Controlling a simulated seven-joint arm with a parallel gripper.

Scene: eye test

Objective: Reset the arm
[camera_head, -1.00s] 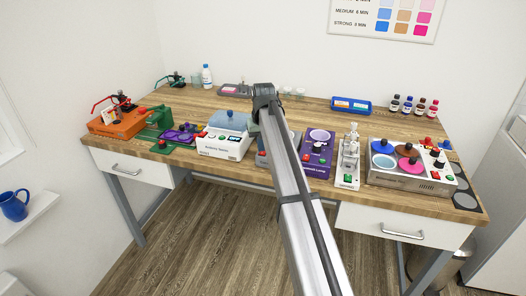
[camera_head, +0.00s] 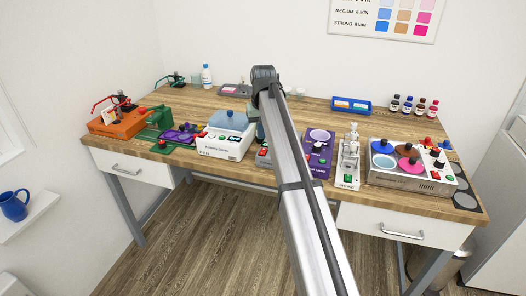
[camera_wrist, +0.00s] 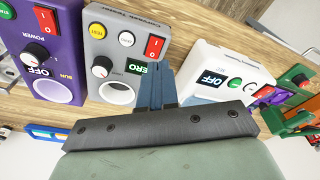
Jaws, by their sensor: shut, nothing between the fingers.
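My gripper (camera_wrist: 157,75) shows in the wrist view with its two blue-grey fingers shut together and nothing between them. It hangs over the workbench among the devices, in front of a grey tester (camera_wrist: 122,50) with a red switch, a yellow button and a knob. A white device (camera_wrist: 218,72) with an OFF display is just right of the fingers. In the head view my arm (camera_head: 290,165) rises from the bottom to a bend above the bench, and hides most of the gripper.
The wooden bench (camera_head: 292,108) holds a purple lamp unit (camera_head: 318,160), a tube stand (camera_head: 348,165), a silver multi-dish unit (camera_head: 400,178), a blue-lidded white box (camera_head: 222,147) and an orange device (camera_head: 115,122). A blue tray (camera_head: 351,105) and bottles (camera_head: 414,105) stand at the back.

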